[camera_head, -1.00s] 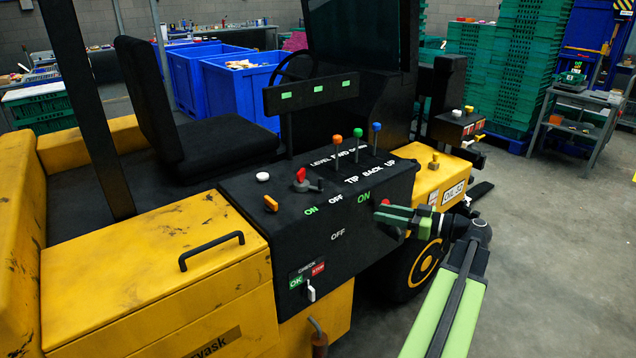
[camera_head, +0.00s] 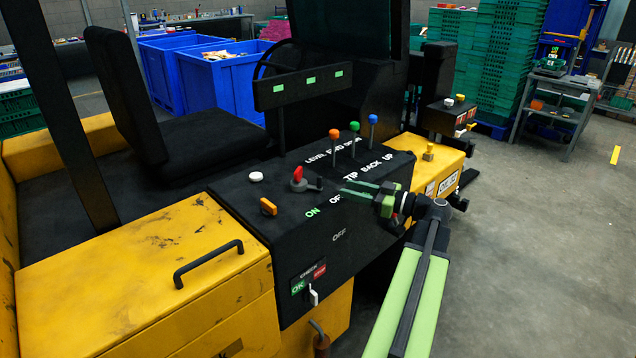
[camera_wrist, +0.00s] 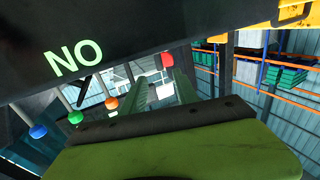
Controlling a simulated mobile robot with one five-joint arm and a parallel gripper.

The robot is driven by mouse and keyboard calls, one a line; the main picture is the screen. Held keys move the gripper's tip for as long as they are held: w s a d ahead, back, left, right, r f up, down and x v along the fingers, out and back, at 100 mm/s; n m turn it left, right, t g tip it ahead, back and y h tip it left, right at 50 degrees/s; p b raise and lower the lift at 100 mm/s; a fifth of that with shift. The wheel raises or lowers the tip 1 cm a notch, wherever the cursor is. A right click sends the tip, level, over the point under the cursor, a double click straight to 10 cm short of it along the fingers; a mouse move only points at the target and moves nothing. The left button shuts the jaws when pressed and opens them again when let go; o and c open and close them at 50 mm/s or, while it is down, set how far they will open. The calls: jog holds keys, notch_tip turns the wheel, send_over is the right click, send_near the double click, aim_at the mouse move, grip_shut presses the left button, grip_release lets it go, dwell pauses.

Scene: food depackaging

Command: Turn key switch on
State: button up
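I cannot tell for sure which control is the key switch. A red-topped switch (camera_head: 298,175) with a grey lever stands on the black console (camera_head: 230,200) near the ON and OFF labels. A red knob (camera_wrist: 168,60) shows between my fingertips in the wrist view, seen upside down and apart from them. An orange switch (camera_head: 268,207) sits to its left. My gripper (camera_head: 352,189) is open and empty, with its green fingers pointing left across the console's front edge.
Levers with orange (camera_head: 335,133), green (camera_head: 354,126) and blue (camera_head: 373,118) knobs rise behind my gripper. A white button (camera_head: 256,177) is on the console. A check panel (camera_head: 308,279) with a white toggle is lower on the front. The floor at right is clear.

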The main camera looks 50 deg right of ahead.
aim_at(319, 187)
jog(key=x, duration=1)
jog(key=shift+w, duration=0.25)
grip_shut()
dwell(0.5)
